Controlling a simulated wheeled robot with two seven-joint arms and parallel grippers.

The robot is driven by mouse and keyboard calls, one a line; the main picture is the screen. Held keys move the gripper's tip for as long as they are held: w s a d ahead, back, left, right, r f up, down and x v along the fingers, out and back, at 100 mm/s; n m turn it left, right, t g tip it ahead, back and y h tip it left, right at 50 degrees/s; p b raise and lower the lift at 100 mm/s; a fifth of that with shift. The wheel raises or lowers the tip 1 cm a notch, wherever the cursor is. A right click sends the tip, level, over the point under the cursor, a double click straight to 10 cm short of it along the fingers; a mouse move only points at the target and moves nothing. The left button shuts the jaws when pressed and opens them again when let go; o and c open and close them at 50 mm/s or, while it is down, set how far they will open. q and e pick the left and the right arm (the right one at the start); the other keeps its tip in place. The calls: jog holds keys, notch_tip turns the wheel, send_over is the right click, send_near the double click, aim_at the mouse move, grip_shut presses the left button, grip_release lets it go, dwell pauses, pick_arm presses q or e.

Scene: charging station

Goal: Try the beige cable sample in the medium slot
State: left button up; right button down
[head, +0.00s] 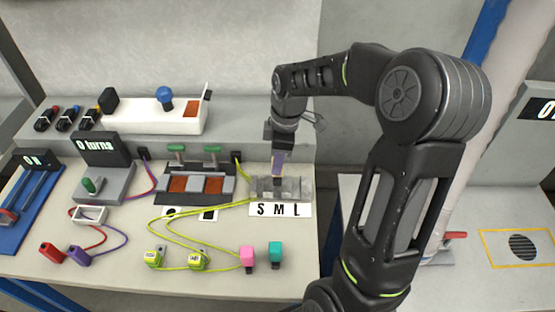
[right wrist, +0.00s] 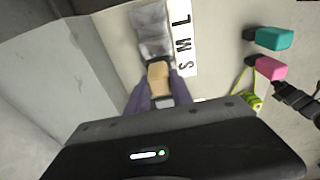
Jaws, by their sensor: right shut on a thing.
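The beige cable sample (right wrist: 158,78) is between the purple fingers of my right gripper (right wrist: 160,98), which is shut on it. The block also shows in the right wrist view (right wrist: 150,22). The white label (head: 280,210) reads S M L, and M lies below the gripper. The sample's lower end and the slot mouths are largely hidden, so I cannot tell how far it is in. My left gripper is not in view.
A pink sample (head: 247,256) and a teal sample (head: 275,253) stand in front of the label. Yellow-green cables (head: 180,235) run across the table to the left. A dark unit with green handles (head: 195,183) stands left of the slot block. A grey ledge is behind.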

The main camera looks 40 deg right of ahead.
jog(key=shift+f+b, duration=0.35)
jog(key=shift+f, duration=0.25)
jog(key=shift+r+p, duration=0.4)
jog(key=shift+r, duration=0.2)
jog(key=shift+f+b, duration=0.65)
jog(key=shift+f, duration=0.1)
dwell(1.4)
jog(key=c, duration=1.1)
grip_release()
jog(key=shift+r, duration=0.1)
jog(key=shift+o, duration=0.2)
jog(key=shift+r, duration=0.1)
jog(key=r+p, duration=0.4)
jog(key=r, duration=0.1)
jog(key=r+p, duration=0.2)
jog(key=shift+s+d+r, duration=0.3)
jog(key=shift+d, duration=0.05)
